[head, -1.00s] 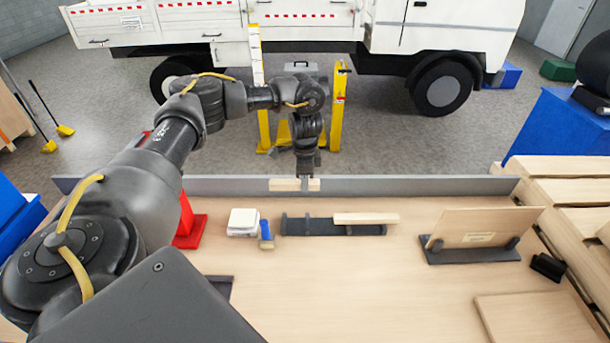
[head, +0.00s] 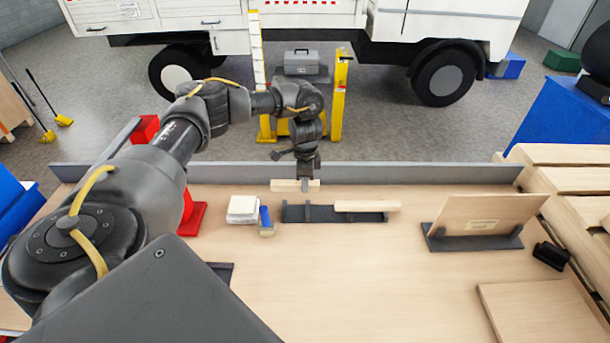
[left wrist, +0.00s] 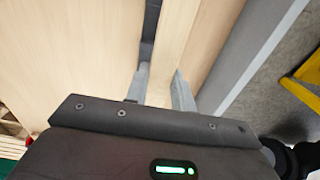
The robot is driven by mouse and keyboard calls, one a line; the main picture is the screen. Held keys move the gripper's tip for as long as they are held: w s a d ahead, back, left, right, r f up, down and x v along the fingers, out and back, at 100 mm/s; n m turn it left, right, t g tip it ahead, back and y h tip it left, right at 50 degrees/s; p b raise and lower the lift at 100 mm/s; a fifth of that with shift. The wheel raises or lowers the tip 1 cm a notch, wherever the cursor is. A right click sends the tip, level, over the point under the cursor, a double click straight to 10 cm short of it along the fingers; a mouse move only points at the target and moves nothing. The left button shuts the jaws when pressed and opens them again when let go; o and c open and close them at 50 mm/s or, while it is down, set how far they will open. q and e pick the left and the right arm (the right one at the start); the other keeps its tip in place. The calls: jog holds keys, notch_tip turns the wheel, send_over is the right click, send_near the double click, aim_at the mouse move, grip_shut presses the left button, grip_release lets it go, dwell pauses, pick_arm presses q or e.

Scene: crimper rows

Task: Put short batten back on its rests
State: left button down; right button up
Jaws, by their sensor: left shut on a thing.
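The short batten (head: 284,186) is a pale wooden bar, held level. My left gripper (head: 306,186) is shut on it, just behind the dark rests (head: 293,214) as the head view shows. The left wrist view also shows the batten (left wrist: 179,35) between the two fingers (left wrist: 162,92), with part of the dark rests (left wrist: 147,48) beside it. The left half of the rests is bare. Another pale batten (head: 367,206) lies on their right half. I cannot tell how high the held batten is above the table. My right gripper is not in view.
A grey ledge (head: 420,173) runs along the table's back edge. White blocks (head: 243,208) and a blue-topped item (head: 265,216) stand left of the rests. A leaning board (head: 487,220) stands in a dark holder at right. The table's middle front is clear.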

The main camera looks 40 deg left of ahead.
pick_arm(q)
jog(key=shift+f+b, duration=2.1)
jog(key=shift+f, duration=2.7)
jog(key=c, duration=1.1)
grip_release()
jog(key=shift+r, duration=0.3)
notch_tip(320, 180, up, 10)
jog(key=shift+r, duration=0.1)
